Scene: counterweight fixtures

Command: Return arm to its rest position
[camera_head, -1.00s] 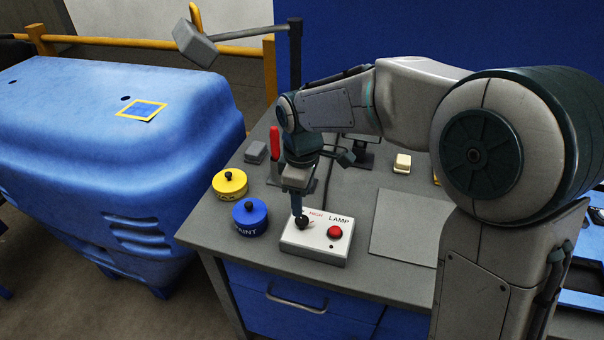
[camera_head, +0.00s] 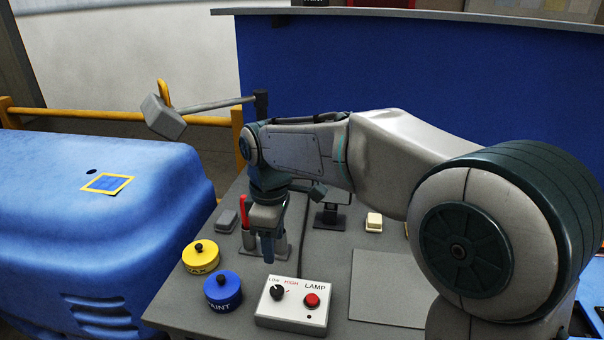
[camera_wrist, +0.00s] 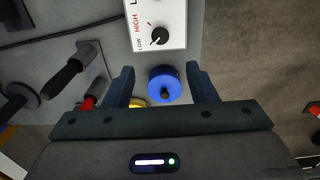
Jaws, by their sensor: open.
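My gripper (camera_head: 268,245) points down above the grey bench, behind the lamp box in the head view. In the wrist view my gripper (camera_wrist: 160,85) has its two fingers apart with nothing held between them. The white lamp box (camera_head: 292,305) has a black knob (camera_head: 277,292) and a red button (camera_head: 311,300). The knob also shows in the wrist view (camera_wrist: 159,36), near the LOW and HIGH labels. My fingers are clear of the knob. The blue PAINT tin (camera_head: 223,290) appears below the fingers in the wrist view (camera_wrist: 164,84).
A yellow WAX tin (camera_head: 201,257) stands beside the blue tin. A red-handled clamp (camera_head: 245,215) stands close to my gripper. A grey block on a bar (camera_head: 163,117) juts out behind. A large blue moulded body (camera_head: 110,215) is at left. A flat grey plate (camera_head: 388,288) lies at right.

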